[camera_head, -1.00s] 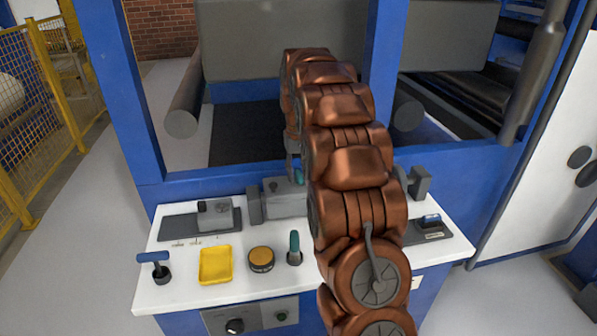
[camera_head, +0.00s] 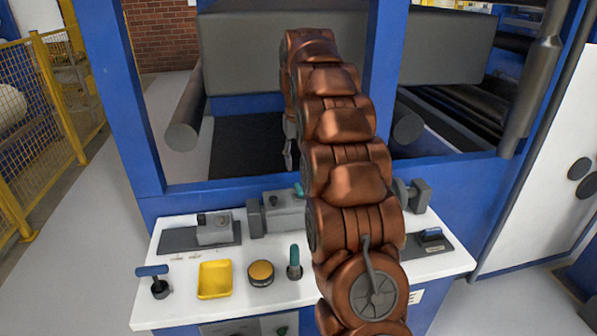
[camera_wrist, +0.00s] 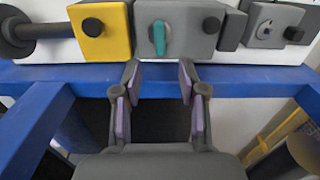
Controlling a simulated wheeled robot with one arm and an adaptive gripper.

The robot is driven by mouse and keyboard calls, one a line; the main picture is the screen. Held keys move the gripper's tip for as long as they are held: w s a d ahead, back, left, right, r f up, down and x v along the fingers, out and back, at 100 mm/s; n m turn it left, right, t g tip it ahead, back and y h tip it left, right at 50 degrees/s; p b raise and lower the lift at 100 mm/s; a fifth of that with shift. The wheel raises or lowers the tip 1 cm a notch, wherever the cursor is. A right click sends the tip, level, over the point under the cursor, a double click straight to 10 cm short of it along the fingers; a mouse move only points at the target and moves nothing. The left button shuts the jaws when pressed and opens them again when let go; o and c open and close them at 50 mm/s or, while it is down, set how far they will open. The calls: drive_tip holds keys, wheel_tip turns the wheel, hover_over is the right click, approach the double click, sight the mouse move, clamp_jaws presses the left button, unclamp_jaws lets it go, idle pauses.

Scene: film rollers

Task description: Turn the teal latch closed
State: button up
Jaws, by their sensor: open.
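The teal latch (camera_wrist: 158,38) is a small handle on the face of a grey block (camera_wrist: 178,27) in the wrist view; it stands roughly upright in that picture. In the head view only a bit of the teal latch (camera_head: 299,190) shows beside my arm, on top of the grey block (camera_head: 276,213). My gripper (camera_wrist: 158,76) is open and empty, its two fingers apart and short of the latch, with the blue beam below them. In the head view my gripper (camera_head: 290,150) hangs behind the block, partly hidden by my arm.
A yellow block with a black knob (camera_wrist: 102,30) sits left of the latch block in the wrist view. A blue frame beam (camera_wrist: 240,82) runs along the bench edge. On the bench are a yellow tray (camera_head: 214,280), a round tin (camera_head: 261,273) and a teal-handled lever (camera_head: 294,262).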

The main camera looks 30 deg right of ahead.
drive_tip(key=shift+r, duration=2)
drive_tip(key=s+a+r+n+g+p, duration=0.1)
drive_tip(key=s+a+n+p, duration=0.15)
drive_tip(key=s+a, duration=1.4)
drive_tip(key=s+a+f+p, duration=0.1)
drive_tip(key=s+a+f, duration=0.1)
drive_tip(key=s, duration=0.5)
drive_tip(key=s+a+f+n+p, duration=0.1)
drive_tip(key=s+a+f, duration=0.2)
drive_tip(key=s, duration=0.4)
drive_tip(key=s+a+f+p, duration=0.1)
drive_tip(key=s+a+f, duration=0.1)
drive_tip(key=s, duration=0.6)
drive_tip(key=shift+a+f+g+p, duration=0.25)
drive_tip(key=shift+a+g+p, duration=0.1)
drive_tip(key=shift+a+g, duration=0.05)
drive_tip(key=shift+n, duration=0.25)
